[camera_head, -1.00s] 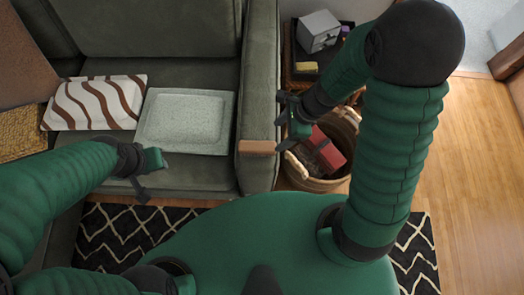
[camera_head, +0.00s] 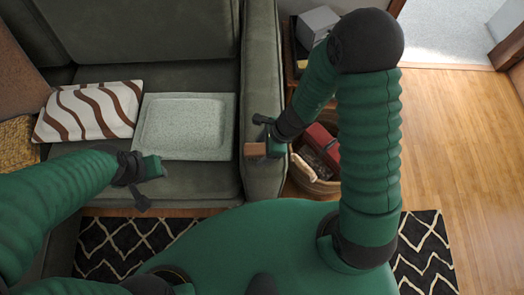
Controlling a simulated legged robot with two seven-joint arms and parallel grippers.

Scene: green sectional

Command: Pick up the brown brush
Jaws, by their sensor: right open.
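The brown brush (camera_head: 254,150) lies on the front part of the sofa's right armrest. It shows as a small brown block. My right gripper (camera_head: 267,137) is open at the brush's right end, over the armrest's outer edge. One dark finger shows on the far side of the brush. The near finger is hard to make out, and I cannot tell whether the gripper touches the brush. My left gripper (camera_head: 146,182) hangs over the front of the sofa seat, well to the left of the brush. Its jaw opening is unclear.
A wicker basket (camera_head: 313,185) with a red box (camera_head: 322,147) stands right of the armrest, under my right arm. A grey box (camera_head: 317,27) is behind it. A pale green tray (camera_head: 185,126) and a striped pillow (camera_head: 90,109) lie on the sofa. Wood floor is clear at right.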

